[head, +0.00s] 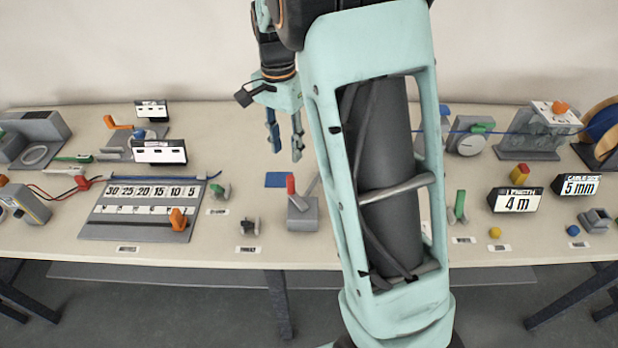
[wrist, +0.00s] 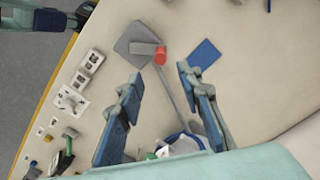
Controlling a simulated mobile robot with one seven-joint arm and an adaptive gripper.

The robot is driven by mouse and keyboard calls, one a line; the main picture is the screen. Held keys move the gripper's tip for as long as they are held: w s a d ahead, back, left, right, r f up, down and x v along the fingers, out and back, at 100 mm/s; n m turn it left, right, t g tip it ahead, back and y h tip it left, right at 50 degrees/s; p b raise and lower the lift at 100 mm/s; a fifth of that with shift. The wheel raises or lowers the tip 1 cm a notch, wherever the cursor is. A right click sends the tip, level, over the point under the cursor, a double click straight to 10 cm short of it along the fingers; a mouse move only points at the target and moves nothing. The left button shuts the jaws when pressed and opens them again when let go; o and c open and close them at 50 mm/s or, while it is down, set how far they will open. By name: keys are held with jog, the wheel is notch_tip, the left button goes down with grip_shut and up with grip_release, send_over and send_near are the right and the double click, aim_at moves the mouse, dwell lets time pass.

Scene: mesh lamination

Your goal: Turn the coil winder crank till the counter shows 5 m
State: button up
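My gripper (head: 285,147) is open and empty, hanging above the back of the table in the head view. Its parted fingers (wrist: 160,76) show in the wrist view. Between and below them, a green part (wrist: 162,152) beside a blue cable loop (wrist: 185,134) is partly hidden; I cannot tell whether it is the winder crank. In the head view my arm hides the middle of the bench. Right of it stands a grey round device with a green handle (head: 481,128). A "LENGTH" sign (head: 515,200) reads 4 m; I cannot make out a separate counter.
A red-handled lever tool (head: 302,212) stands near a blue pad (head: 280,180). A numbered board (head: 131,231) lies at left.

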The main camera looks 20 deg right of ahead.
aim_at(291, 181)
jog(key=f+n+h+b, duration=0.1)
jog(key=f+n, duration=0.3)
jog(key=n, duration=0.3)
jog(key=f+n+g+h+b, duration=0.1)
jog(key=f+n, duration=0.3)
jog(key=n, duration=0.2)
jog(key=f+n+g+h+b, duration=0.1)
jog(key=f+n, duration=0.3)
jog(key=n, duration=0.3)
jog(key=shift+s+d+n, duration=0.1)
jog(key=shift+d+n, duration=0.1)
jog(key=shift+n, duration=0.1)
grip_shut()
